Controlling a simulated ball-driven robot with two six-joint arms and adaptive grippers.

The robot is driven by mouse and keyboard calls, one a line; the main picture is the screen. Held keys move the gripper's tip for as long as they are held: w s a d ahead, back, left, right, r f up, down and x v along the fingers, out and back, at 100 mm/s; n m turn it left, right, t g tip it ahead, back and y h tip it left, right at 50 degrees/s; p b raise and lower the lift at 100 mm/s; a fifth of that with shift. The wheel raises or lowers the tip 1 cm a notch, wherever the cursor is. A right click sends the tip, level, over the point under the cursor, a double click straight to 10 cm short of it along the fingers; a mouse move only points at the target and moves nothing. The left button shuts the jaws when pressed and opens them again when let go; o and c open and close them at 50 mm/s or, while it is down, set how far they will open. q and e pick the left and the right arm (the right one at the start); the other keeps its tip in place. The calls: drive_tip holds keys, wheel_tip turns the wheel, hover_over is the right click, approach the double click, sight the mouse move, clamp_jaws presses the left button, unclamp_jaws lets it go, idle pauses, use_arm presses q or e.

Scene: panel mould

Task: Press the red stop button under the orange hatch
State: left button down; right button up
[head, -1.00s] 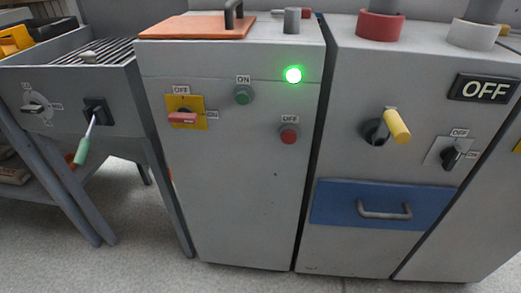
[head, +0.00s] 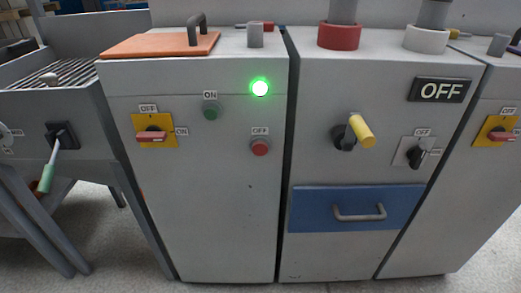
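The orange hatch (head: 163,45) lies flat and closed on top of the left grey cabinet (head: 205,215), with a dark grey handle (head: 197,32) standing up near its right end. Whatever is under the hatch is hidden. On the cabinet's front, a red button (head: 260,148) sits below an OFF label, and a green button (head: 211,113) sits below an ON label. A round lamp (head: 260,87) glows green at the upper right of that front. Neither of my grippers shows in the head view.
A red-handled switch (head: 152,136) on a yellow plate is at the cabinet's left. The middle cabinet has a yellow-handled lever (head: 361,132), a blue drawer (head: 355,208) and an OFF sign (head: 441,90). A green-handled lever (head: 47,177) juts from the left bench. Floor shows in front.

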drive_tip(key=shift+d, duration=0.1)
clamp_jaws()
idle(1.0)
